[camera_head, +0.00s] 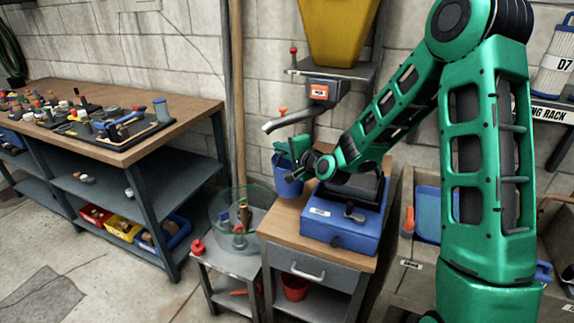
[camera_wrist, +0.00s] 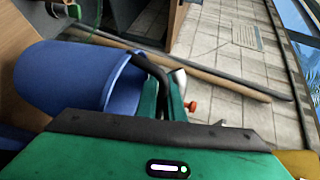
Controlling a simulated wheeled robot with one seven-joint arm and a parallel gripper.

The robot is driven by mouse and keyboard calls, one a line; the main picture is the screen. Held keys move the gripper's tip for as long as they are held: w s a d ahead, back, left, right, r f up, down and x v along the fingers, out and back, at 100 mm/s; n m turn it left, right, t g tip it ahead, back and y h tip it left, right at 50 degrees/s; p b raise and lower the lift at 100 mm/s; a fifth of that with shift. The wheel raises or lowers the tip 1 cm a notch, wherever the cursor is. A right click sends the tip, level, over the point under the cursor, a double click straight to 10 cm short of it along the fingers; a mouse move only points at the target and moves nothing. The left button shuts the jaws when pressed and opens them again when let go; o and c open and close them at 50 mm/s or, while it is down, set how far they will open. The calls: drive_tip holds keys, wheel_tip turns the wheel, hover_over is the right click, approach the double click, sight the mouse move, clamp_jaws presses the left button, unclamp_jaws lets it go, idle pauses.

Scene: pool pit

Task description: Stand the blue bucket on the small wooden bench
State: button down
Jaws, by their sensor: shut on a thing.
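The blue bucket (camera_head: 287,186) hangs below my gripper (camera_head: 296,152) in the head view, at the back left of a small wood-topped drawer stand (camera_head: 279,224). In the wrist view the bucket (camera_wrist: 70,78) fills the left side, with its rim towards my fingers. My gripper (camera_wrist: 165,90) is shut on the bucket's dark handle (camera_wrist: 150,70). Whether the bucket's base touches the stand is hidden from me. No piece is clearly a small wooden bench; the drawer stand has a wooden top, and I cannot tell if it is the one named.
A blue box (camera_head: 342,226) takes up most of the stand's top. A yellow hopper (camera_head: 338,30) with a metal spout (camera_head: 286,120) is above. A clear round tub (camera_head: 225,222) stands at left, near a long wooden workbench (camera_head: 150,142) with cluttered tools.

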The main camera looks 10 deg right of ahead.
sight(286, 161)
drive_tip(key=shift+w+d+f, duration=0.2)
drive_tip(key=shift+d+f, duration=0.2)
drive_tip(key=shift+f, duration=0.55)
drive_tip(key=shift+w+d+f, duration=0.15)
drive_tip(key=shift+d+f, duration=0.3)
drive_tip(key=shift+f, duration=0.5)
drive_tip(key=shift+w+d+f, duration=0.2)
drive_tip(key=shift+d+f, duration=0.2)
drive_tip(key=shift+f, duration=0.55)
drive_tip(key=c, duration=1.9)
unclamp_jaws()
drive_tip(key=shift+f, duration=0.1)
drive_tip(key=shift+s, duration=0.1)
